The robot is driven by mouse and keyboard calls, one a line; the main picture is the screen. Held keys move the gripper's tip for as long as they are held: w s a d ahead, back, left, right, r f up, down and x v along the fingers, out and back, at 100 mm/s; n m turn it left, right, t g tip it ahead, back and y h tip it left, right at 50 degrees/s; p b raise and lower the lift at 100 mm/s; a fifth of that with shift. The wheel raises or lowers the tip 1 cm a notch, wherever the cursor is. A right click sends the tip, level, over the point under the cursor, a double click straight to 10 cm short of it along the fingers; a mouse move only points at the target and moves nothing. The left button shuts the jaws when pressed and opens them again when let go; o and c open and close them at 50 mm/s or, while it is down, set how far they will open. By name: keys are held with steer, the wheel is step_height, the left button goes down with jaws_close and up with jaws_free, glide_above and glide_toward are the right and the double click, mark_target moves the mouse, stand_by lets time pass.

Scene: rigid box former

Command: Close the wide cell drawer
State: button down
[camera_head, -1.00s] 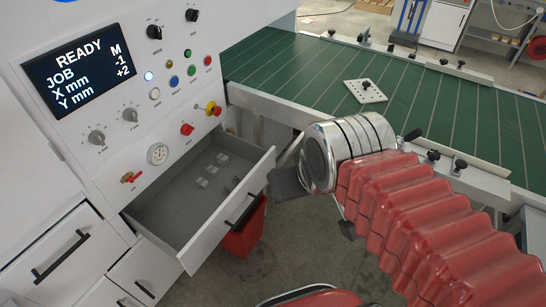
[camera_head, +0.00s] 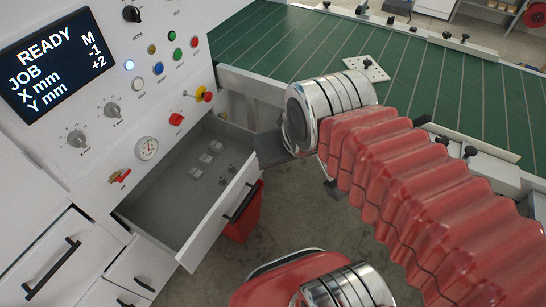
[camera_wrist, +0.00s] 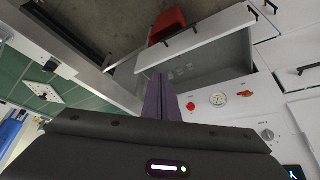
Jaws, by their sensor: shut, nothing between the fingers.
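The wide cell drawer (camera_head: 212,226) is pulled out of the white machine cabinet. Its grey interior holds several small clear pieces and a few small dark ones. A black bar handle (camera_head: 241,204) is on its white front. My gripper (camera_head: 268,148) shows as a dark grey part beside the drawer's far right corner, partly hidden by my wrist. In the wrist view the drawer front (camera_wrist: 205,37) shows beyond my gripper (camera_wrist: 162,82), whose fingers are together and empty. I cannot tell whether they touch the drawer.
A red bin (camera_head: 245,218) stands on the floor just beyond the drawer front. The control panel with knobs and a red knob (camera_head: 176,118) rises above the drawer. A green conveyor table (camera_head: 430,95) lies behind my arm. Other closed drawers (camera_head: 50,265) are at the lower left.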

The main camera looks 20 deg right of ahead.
steer(key=w+d+f+m+g+y, duration=0.2)
steer(key=d+f+m+y, duration=0.3)
steer(key=f, duration=0.6)
steer(key=w+d+f+m+g+y, duration=0.1)
steer(key=f+m+y, duration=0.2)
steer(key=f+m, duration=0.5)
steer(key=w+d+f+m+g+y, duration=0.2)
steer(key=d+f+m+y, duration=0.15)
steer(key=f, duration=0.95)
steer(key=w+d+f+m+t+y, duration=0.2)
steer(key=w+d+f+m+t, duration=0.1)
steer(key=w+f+m+t, duration=0.4)
steer(key=w+d+m+t+h, duration=0.2)
steer(key=w+d+m+t, duration=0.2)
steer(key=d+t, duration=0.1)
steer(key=shift+w+d+r+t, duration=0.25)
steer(key=shift+w+r+t, duration=0.1)
steer(key=shift+t, duration=0.25)
steer(key=shift+w+a+m, duration=0.1)
steer(key=shift+m, duration=0.15)
